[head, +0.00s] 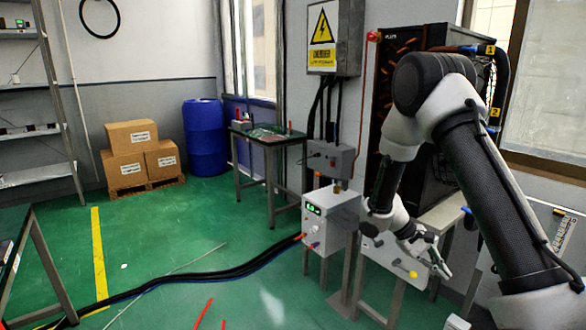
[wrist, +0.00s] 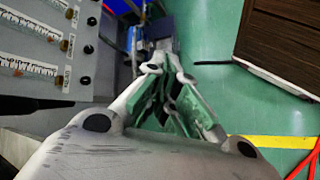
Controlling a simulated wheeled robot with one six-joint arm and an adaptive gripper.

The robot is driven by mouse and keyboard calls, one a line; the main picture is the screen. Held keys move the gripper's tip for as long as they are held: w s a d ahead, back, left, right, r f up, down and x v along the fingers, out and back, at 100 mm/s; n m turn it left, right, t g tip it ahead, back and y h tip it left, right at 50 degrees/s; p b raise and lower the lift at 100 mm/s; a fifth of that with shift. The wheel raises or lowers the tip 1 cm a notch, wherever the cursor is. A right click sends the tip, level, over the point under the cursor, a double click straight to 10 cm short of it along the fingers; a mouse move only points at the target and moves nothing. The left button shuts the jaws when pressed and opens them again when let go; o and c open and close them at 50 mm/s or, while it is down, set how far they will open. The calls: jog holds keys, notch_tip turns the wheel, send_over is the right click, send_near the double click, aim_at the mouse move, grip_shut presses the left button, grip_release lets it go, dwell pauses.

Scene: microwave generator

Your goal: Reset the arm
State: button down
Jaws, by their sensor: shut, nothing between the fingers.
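My arm (head: 490,190) comes in from the right of the head view and bends down at its elbow. My gripper (head: 441,268) hangs at the lower right, to the right of a white box with a green display (head: 325,222). It also shows in the wrist view (wrist: 169,62), where its fingers come together at the tips and hold nothing. I cannot tell from these views whether the gripper touches anything around it.
A panel with coils and terminals (wrist: 40,45) fills the upper left of the wrist view. A black cabinet (head: 400,45) stands behind my arm. Cables (head: 215,275) cross the green floor.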

jog(key=s+a+r+t+y, duration=0.1)
jog(key=s+r+t+y, duration=0.2)
jog(key=s+r, duration=0.4)
jog(key=s+a+r+m+t+y, duration=0.1)
jog(key=s+a+r+t+y, duration=0.1)
jog(key=s+r, duration=0.6)
jog(key=s+a+r+m+t+y, duration=0.1)
jog(key=s+r+t+y, duration=0.2)
jog(key=s+r, duration=0.4)
notch_tip(320, 180, up, 7)
jog(key=shift+s+a+t+y, duration=0.3)
jog(key=shift+s+a+t, duration=0.05)
jog(key=shift+s+t, duration=0.05)
jog(key=shift+d, duration=0.1)
